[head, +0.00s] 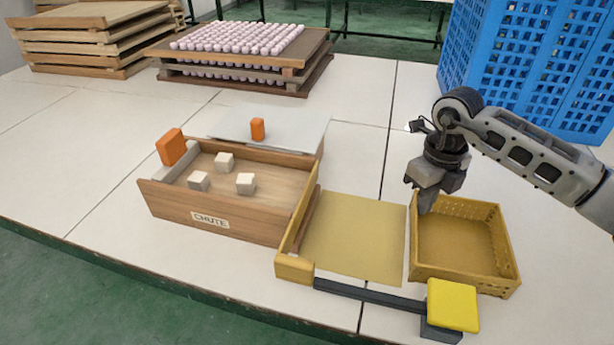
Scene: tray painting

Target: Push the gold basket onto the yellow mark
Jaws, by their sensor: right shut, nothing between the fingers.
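The gold basket (508,247) is an open, empty box with perforated walls, on the white table at the right. The yellow mark (355,240) is a flat yellow rectangle just left of the basket, with a narrow gap of bare table between them. The mark's visible surface is empty. My right gripper (427,207) is shut and empty, pointing down at the basket's far left corner. Its tips overlap the corner in the picture; I cannot tell whether they touch it. My left gripper is out of view.
A wooden chute box (215,218) with several white cubes stands left of the mark. A gold bar (294,267) lies between them. A dark rail (370,294) with a yellow pad (453,305) runs along the front. Blue crates (530,65) stand behind at right.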

